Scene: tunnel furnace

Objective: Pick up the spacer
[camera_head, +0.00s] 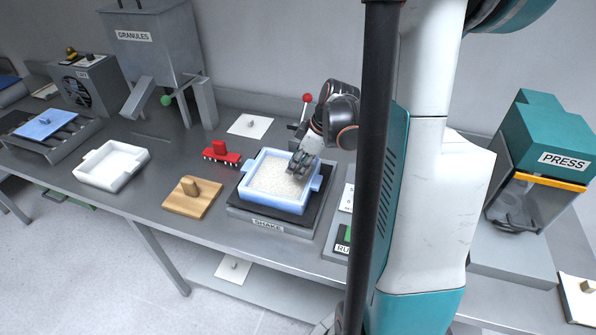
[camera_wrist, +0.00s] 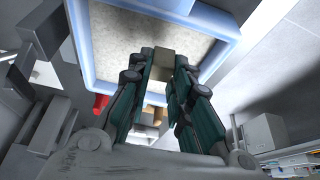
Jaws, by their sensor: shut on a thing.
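My gripper (camera_head: 299,168) points down into the blue tray (camera_head: 245,190) of pale granules on the shaker. In the wrist view, my fingers (camera_wrist: 164,57) are closed on a small tan-grey block (camera_wrist: 164,66), which I take to be the spacer. The block sits between the fingertips, against the background of granules (camera_wrist: 195,55). Whether its lower end touches the granules cannot be told. In the head view the fingers hide the block.
A wooden board with a knob (camera_head: 178,205), a red toy-like block (camera_head: 221,156) and an empty white tray (camera_head: 103,181) stand left of the shaker (camera_head: 268,226). A white plate (camera_head: 259,130) lies behind. A red-topped lever (camera_head: 307,98) stands near my arm. The press (camera_head: 545,140) is right.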

